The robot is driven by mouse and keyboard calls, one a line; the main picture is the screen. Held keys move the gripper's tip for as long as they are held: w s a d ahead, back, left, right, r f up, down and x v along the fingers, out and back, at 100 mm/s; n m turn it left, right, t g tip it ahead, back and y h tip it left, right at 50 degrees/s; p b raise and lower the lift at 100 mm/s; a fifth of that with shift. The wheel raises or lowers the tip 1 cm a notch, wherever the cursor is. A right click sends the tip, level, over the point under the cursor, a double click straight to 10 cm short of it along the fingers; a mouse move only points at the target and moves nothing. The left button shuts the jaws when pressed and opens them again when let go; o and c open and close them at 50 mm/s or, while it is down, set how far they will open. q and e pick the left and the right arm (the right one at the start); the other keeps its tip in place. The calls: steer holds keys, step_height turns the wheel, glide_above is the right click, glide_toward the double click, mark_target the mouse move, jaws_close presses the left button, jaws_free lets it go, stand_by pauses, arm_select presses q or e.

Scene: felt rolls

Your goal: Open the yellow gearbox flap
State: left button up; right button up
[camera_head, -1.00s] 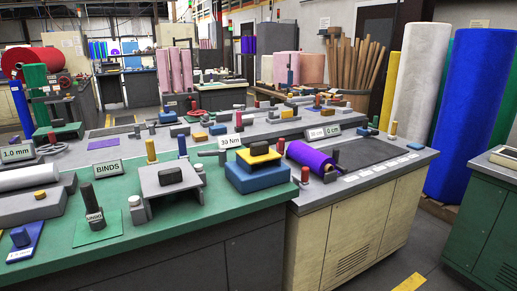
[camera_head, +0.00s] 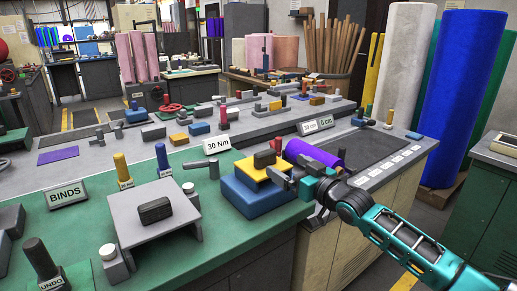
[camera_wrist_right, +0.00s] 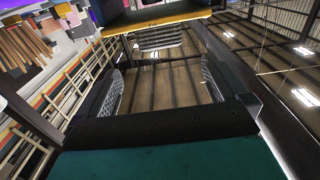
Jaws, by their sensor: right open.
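The yellow flap (camera_head: 258,174) lies flat on top of the blue gearbox (camera_head: 252,197), with a black handle block (camera_head: 264,159) on it. My right gripper (camera_head: 290,172) is open at the right side of the flap, close to its edge; contact cannot be told. In the right wrist view the yellow flap edge (camera_wrist_right: 165,21) crosses the top, beyond the open, empty fingers (camera_wrist_right: 160,70). My left gripper is not in view.
A purple roll (camera_head: 312,154) lies just behind my right gripper. A grey stand (camera_head: 150,199) with a black block is left of the gearbox. Green bench top (camera_head: 240,244) in front is clear.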

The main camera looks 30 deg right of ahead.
mark_target(262, 151)
steer(key=w, duration=0.7)
steer(key=w+a+b, duration=0.1)
steer(key=w, duration=0.2)
steer(key=shift+w, duration=1.1)
steer(key=shift+f, duration=0.1)
steer(key=c, duration=1.4)
